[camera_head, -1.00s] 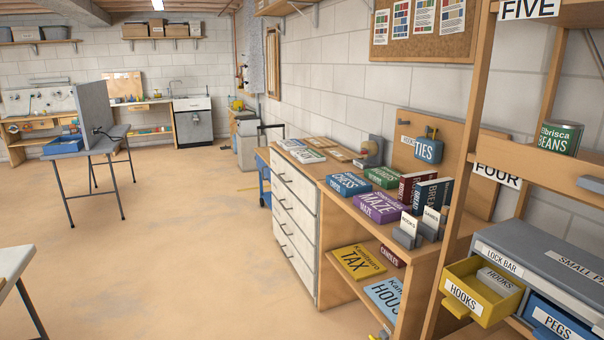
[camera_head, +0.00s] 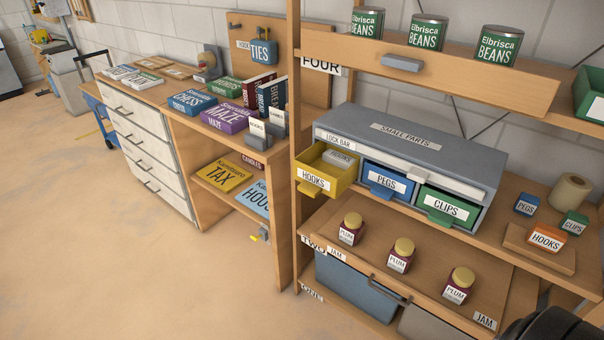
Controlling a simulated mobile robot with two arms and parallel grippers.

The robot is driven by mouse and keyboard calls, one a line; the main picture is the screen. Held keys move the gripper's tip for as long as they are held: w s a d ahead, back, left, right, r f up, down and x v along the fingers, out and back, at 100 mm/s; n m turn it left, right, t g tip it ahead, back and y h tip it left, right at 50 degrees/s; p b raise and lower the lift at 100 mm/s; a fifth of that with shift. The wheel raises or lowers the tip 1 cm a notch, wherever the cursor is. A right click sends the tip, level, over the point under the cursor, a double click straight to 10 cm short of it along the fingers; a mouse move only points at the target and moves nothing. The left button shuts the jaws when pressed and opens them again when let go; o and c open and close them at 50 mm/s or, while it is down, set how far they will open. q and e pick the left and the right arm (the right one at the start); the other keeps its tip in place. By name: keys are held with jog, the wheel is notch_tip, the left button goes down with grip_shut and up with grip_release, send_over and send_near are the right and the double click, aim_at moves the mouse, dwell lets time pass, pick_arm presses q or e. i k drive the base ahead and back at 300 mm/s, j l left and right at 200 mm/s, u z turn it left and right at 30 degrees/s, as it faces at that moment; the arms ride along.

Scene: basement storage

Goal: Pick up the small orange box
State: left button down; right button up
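The small orange box (camera_head: 547,237) labelled HOOKS sits on a small wooden board (camera_head: 522,245) at the right end of the shelf, right of the small parts cabinet (camera_head: 425,150). A small blue PEGS box (camera_head: 526,205) is behind it to the left, and a small green CLIPS box (camera_head: 573,223) is behind it to the right. No gripper fingers are in view. A dark rounded shape cut off at the bottom right corner looks like part of my arm.
The yellow HOOKS drawer (camera_head: 325,171) is pulled out; blue PEGS and green CLIPS drawers are beside it. A beige roll (camera_head: 569,191) stands behind the boxes. Plum jam jars (camera_head: 401,255) stand on the shelf below, bean cans (camera_head: 427,32) above. Floor at left is clear.

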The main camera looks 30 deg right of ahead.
aim_at(550, 239)
jog(key=z, duration=2.5)
jog(key=i+j+z, duration=0.1)
jog(key=j, duration=0.35)
jog(key=i+j, duration=0.1)
jog(key=j, duration=0.35)
jog(key=i+j+z, duration=0.15)
jog(key=j, duration=0.3)
jog(key=k, duration=0.05)
